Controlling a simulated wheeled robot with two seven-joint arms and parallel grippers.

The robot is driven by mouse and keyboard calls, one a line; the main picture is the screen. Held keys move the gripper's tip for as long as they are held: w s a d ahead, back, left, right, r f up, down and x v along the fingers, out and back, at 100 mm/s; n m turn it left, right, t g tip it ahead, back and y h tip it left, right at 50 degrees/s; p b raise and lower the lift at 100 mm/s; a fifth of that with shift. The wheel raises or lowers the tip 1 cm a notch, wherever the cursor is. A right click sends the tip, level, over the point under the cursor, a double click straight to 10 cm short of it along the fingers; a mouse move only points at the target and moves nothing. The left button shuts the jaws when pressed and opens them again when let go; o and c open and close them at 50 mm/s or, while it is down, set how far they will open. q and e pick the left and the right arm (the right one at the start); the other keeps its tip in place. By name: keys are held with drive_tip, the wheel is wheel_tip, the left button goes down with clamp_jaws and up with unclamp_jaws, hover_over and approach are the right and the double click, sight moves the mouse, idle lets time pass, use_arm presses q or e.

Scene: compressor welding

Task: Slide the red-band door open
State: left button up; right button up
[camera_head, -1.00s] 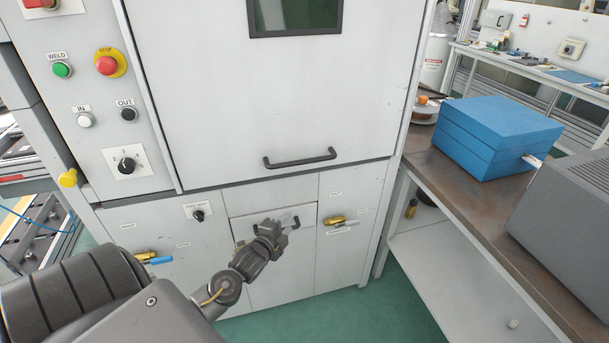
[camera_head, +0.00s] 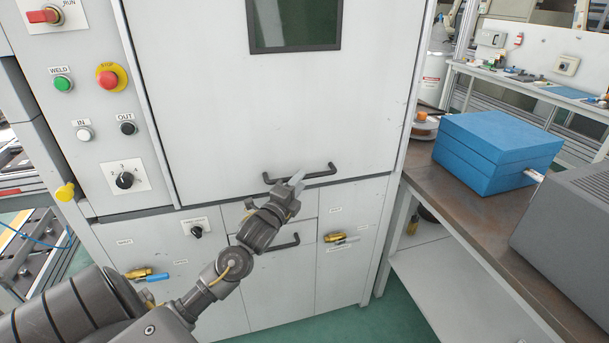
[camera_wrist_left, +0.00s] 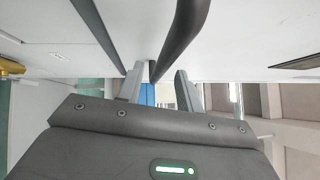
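A large pale-grey door (camera_head: 235,120) with a dark window (camera_head: 295,22) fills the middle of the machine front. No red band shows on it in these frames. Its black bar handle (camera_head: 318,174) is near its lower edge, and the door appears shut. My right gripper is not in view.
A control panel with a red stop button (camera_head: 108,77) is at left. A bench (camera_head: 440,190) with a blue box (camera_head: 497,150) stands at right.

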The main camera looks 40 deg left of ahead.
use_arm(q)
drive_tip(key=shift+x, duration=1.25)
drive_tip(key=shift+w+a, duration=0.1)
drive_tip(key=shift+w, duration=0.45)
drive_tip(key=c, duration=0.6)
clamp_jaws()
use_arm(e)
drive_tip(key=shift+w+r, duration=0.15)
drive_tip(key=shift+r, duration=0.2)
